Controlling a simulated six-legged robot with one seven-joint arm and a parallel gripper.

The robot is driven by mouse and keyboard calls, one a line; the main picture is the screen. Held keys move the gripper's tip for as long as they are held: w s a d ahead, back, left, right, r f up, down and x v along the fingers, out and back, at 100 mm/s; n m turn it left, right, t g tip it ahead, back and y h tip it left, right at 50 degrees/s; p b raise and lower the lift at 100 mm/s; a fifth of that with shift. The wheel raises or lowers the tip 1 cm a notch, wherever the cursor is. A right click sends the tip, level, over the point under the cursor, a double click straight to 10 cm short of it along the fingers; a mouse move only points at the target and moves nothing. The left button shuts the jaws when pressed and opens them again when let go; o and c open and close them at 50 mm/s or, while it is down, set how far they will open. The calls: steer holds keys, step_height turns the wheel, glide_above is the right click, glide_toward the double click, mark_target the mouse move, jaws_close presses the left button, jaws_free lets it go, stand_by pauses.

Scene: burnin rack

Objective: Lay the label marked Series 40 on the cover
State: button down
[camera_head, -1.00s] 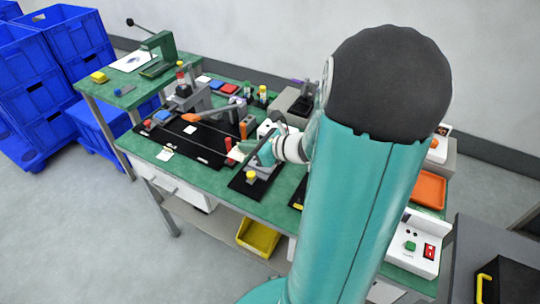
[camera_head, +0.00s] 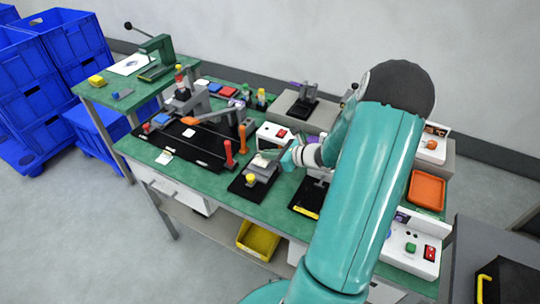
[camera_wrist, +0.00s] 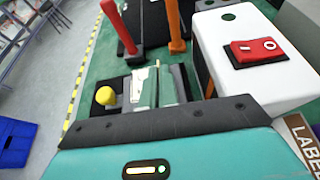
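My gripper (camera_head: 286,160) is low over the work table, just above and right of a small dark fixture with a yellow knob (camera_head: 250,179). A thin pale label (camera_head: 262,161) is at its fingertips, seemingly pinched; its print is too small to read. In the wrist view the pale label (camera_wrist: 141,86) lies beside a teal finger, over the fixture. A grey block in the fixture (camera_head: 263,172), probably the cover, is partly hidden under the gripper and label. I cannot tell whether the label touches it.
A white box with a red switch (camera_head: 273,136) stands behind the fixture. Red (camera_head: 229,154) and orange (camera_head: 242,138) upright handles stand to its left, by a long black board (camera_head: 190,143). A black plate with a yellow edge (camera_head: 309,205) lies to the right.

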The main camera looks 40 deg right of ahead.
steer(key=shift+f, duration=0.3)
steer(key=shift+f, duration=0.65)
steer(key=c, duration=1.7)
jaws_free()
steer(key=shift+r, duration=0.1)
